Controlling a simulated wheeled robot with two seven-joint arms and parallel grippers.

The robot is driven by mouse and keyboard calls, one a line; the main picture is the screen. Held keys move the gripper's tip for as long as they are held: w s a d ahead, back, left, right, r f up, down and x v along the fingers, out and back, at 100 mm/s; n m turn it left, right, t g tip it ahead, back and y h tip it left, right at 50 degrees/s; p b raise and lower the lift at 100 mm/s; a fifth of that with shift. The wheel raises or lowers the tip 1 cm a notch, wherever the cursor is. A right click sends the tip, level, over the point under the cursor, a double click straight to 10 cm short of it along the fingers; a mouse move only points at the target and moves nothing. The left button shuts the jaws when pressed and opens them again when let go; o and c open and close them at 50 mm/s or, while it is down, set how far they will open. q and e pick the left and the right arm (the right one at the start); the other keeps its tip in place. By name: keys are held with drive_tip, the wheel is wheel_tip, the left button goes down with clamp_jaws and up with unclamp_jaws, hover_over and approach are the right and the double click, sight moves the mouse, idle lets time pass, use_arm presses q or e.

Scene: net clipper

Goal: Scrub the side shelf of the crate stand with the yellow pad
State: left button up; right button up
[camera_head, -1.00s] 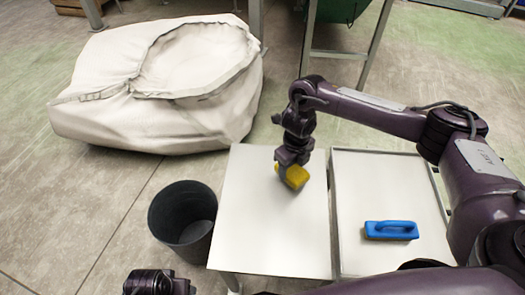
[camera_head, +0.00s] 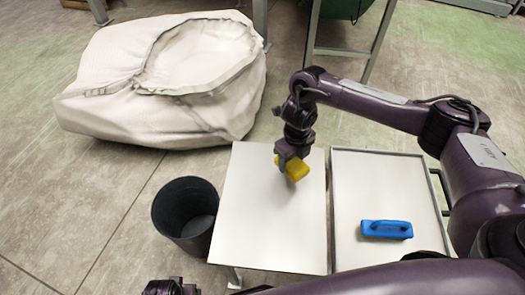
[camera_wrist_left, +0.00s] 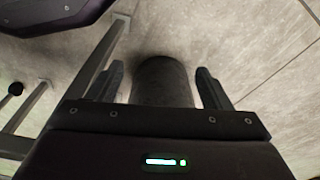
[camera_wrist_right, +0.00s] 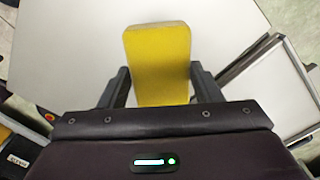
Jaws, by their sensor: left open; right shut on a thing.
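The side shelf (camera_head: 262,235) is a plain white panel left of the tray-like top of the stand. My right gripper (camera_head: 285,163) is shut on the yellow pad (camera_head: 295,169) over the far part of the shelf. In the right wrist view the pad (camera_wrist_right: 158,60) stands out between the two fingers with the white shelf (camera_wrist_right: 80,45) behind it. I cannot tell whether the pad touches the shelf. My left gripper (camera_wrist_left: 165,85) is open and empty, with the dark bin (camera_wrist_left: 163,82) beyond its fingers. In the head view only its edge shows at the bottom.
A black bin (camera_head: 185,215) stands on the floor left of the shelf. A big whitish sack (camera_head: 165,80) lies behind. Metal legs (camera_head: 338,52) stand at the back.

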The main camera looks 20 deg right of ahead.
use_arm(q)
drive_tip(key=shift+s+a+f+p, duration=0.2)
drive_tip(key=shift+s+f, duration=0.15)
drive_tip(key=shift+f, duration=0.35)
drive_tip(key=shift+s+a+f+p, duration=0.1)
drive_tip(key=shift+s+f+p, duration=0.15)
drive_tip(key=shift+f, duration=0.45)
use_arm(e)
drive_tip(key=shift+r, duration=0.6)
